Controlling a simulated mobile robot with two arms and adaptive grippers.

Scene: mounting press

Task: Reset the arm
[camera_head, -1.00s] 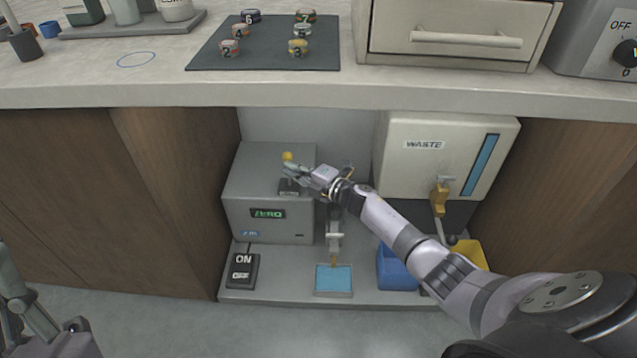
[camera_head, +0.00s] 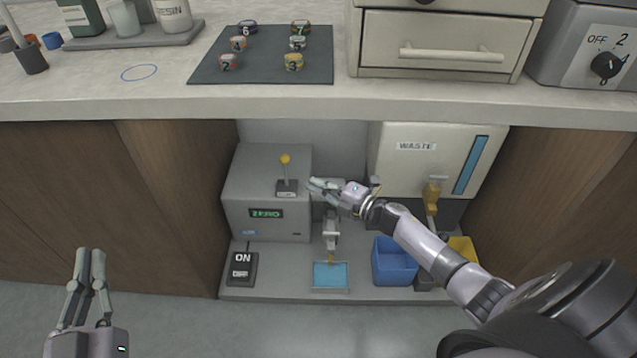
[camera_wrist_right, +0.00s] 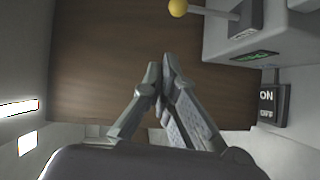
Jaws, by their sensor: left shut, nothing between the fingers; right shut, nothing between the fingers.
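My right gripper (camera_head: 318,186) is shut and empty. It hangs just right of the yellow-knobbed lever (camera_head: 286,172) on top of the grey press unit (camera_head: 262,187), apart from the lever. My right arm reaches in from the lower right. In the right wrist view the shut fingers (camera_wrist_right: 164,72) show before the brown cabinet side, with the yellow knob (camera_wrist_right: 178,8) at the top. My left gripper (camera_head: 90,256) is shut and empty, pointing up at the lower left, in front of the cabinet.
The ON/OFF switch box (camera_head: 242,268), a blue-topped tray (camera_head: 330,275), a blue bin (camera_head: 394,262) and a yellow bin (camera_head: 463,247) stand on the low shelf. The WASTE unit (camera_head: 415,165) is behind my right arm. The counter (camera_head: 300,102) overhangs above.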

